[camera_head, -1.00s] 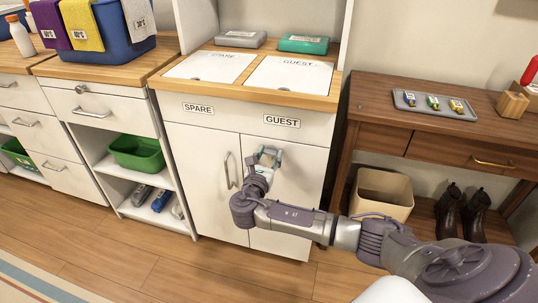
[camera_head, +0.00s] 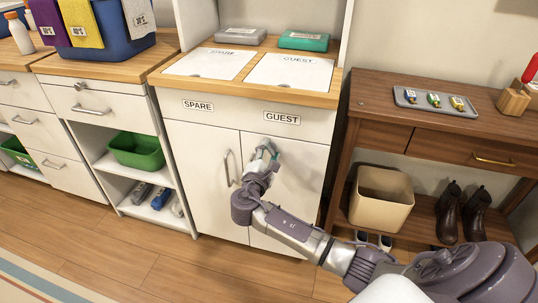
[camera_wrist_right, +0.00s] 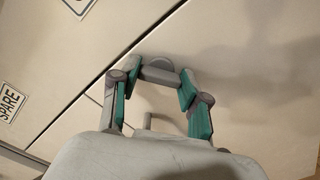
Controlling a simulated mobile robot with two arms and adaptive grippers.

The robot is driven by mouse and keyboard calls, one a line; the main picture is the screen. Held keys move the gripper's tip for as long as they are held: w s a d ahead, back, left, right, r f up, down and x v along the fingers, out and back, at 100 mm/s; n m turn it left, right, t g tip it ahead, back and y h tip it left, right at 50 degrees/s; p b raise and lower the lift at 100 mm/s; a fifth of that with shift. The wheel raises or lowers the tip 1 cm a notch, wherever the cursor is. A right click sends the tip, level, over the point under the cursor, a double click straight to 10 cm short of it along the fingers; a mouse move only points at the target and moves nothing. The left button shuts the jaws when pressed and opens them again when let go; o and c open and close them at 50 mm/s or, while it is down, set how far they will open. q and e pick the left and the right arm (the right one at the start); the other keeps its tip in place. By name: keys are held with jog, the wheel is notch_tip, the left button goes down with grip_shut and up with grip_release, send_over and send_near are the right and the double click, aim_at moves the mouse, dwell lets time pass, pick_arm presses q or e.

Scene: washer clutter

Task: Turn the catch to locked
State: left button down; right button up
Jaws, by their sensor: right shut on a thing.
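My right gripper (camera_head: 266,152) is at the upper part of the right-hand door of the white cabinet (camera_head: 218,150), below the GUEST label (camera_head: 282,118). In the right wrist view its teal-padded fingers (camera_wrist_right: 158,85) are closed around a small grey rounded piece, seemingly the catch (camera_wrist_right: 158,71), near the seam under the drawer front. The fingers hide much of the catch in the head view, and I cannot read its setting. My left gripper is not in view.
A bar handle (camera_head: 228,168) stands on the left-hand door, close to my gripper. The SPARE label (camera_head: 198,105) is at the upper left. A beige bin (camera_head: 380,198) and a wooden side table (camera_head: 440,120) stand to the right.

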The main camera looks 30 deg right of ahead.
jog(key=m, duration=0.1)
jog(key=m+b, duration=0.1)
jog(key=m, duration=0.1)
jog(key=m+b, duration=0.1)
jog(key=shift+f, duration=0.25)
jog(key=shift+r+m+b, duration=0.1)
jog(key=shift+m+b, duration=0.6)
jog(key=shift+m, duration=0.3)
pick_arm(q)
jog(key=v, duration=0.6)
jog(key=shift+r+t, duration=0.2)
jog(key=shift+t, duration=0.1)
pick_arm(e)
jog(key=shift+m, duration=0.4)
pick_arm(q)
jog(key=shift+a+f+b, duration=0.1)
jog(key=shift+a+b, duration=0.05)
jog(key=shift+b, duration=0.15)
pick_arm(e)
jog(key=shift+r, duration=0.1)
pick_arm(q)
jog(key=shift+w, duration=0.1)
pick_arm(e)
jog(key=o, duration=1.1)
jog(key=shift+o, duration=0.2)
